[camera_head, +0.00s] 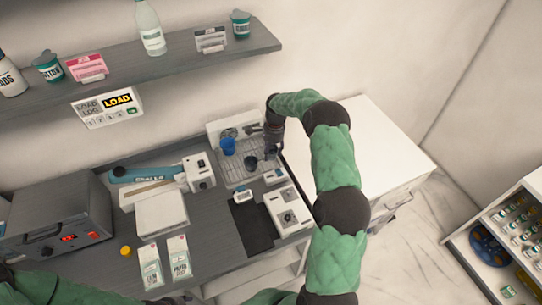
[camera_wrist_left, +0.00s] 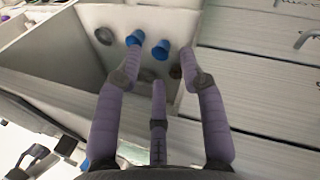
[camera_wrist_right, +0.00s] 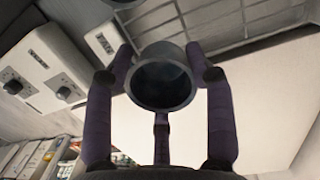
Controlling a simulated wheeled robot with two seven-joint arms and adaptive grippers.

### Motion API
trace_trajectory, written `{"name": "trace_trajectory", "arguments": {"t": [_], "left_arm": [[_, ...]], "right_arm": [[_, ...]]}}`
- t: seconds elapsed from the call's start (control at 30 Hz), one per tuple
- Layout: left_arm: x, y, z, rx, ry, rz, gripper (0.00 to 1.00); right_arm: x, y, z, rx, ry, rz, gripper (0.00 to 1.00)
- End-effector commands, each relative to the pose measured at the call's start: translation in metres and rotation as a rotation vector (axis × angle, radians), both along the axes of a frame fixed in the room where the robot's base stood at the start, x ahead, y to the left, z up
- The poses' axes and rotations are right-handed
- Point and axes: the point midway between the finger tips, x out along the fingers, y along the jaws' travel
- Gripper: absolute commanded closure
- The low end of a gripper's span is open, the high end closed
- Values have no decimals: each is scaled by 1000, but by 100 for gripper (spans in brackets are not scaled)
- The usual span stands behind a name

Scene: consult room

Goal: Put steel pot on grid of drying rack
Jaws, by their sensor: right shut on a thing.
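The steel pot (camera_wrist_right: 162,84) is a round grey vessel between the fingers of my right gripper (camera_wrist_right: 163,70), its dark inside facing the wrist camera. In the head view my right gripper (camera_head: 272,152) is at the right side of the drying rack (camera_head: 218,127), and the pot is largely hidden there. The rack's wire grid (camera_head: 236,178) also shows behind the pot in the right wrist view (camera_wrist_right: 222,22). I cannot tell whether the pot touches the grid. My left gripper (camera_wrist_left: 157,68) is open and empty, above an open compartment.
A blue cup (camera_head: 228,146) and a small dark vessel (camera_head: 251,163) are on the rack. A white device with knobs (camera_head: 289,209) stands in front of it. A white cabinet (camera_head: 365,140) is right. In the left wrist view, blue cups (camera_wrist_left: 160,50) lie in the compartment.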

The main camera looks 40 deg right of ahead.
Motion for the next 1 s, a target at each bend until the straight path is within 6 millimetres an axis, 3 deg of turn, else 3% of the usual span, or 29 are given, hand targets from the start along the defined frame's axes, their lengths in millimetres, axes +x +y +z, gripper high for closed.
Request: {"name": "trace_trajectory", "arguments": {"t": [0.17, 0.4, 0.77, 0.8, 0.87, 1.0], "left_arm": [[0, 0, 0, 0, 0, 0, 60], [0, 0, 3, 0, 0, 0, 60], [0, 0, -1, 0, 0, 0, 60], [0, 0, -1, 0, 0, 0, 60], [0, 0, 0, 0, 0, 0, 60], [0, 0, 0, 0, 0, 0, 60]], "right_arm": [[4, -4, -8, 1, 1, -1, 78], [5, -4, -36, 0, 0, -1, 78], [5, -3, -41, 0, 0, 0, 78], [4, -3, -41, 0, 0, 0, 43], [4, -3, -41, 0, 0, 0, 26], [4, -3, -40, 0, 0, 0, 22]]}}
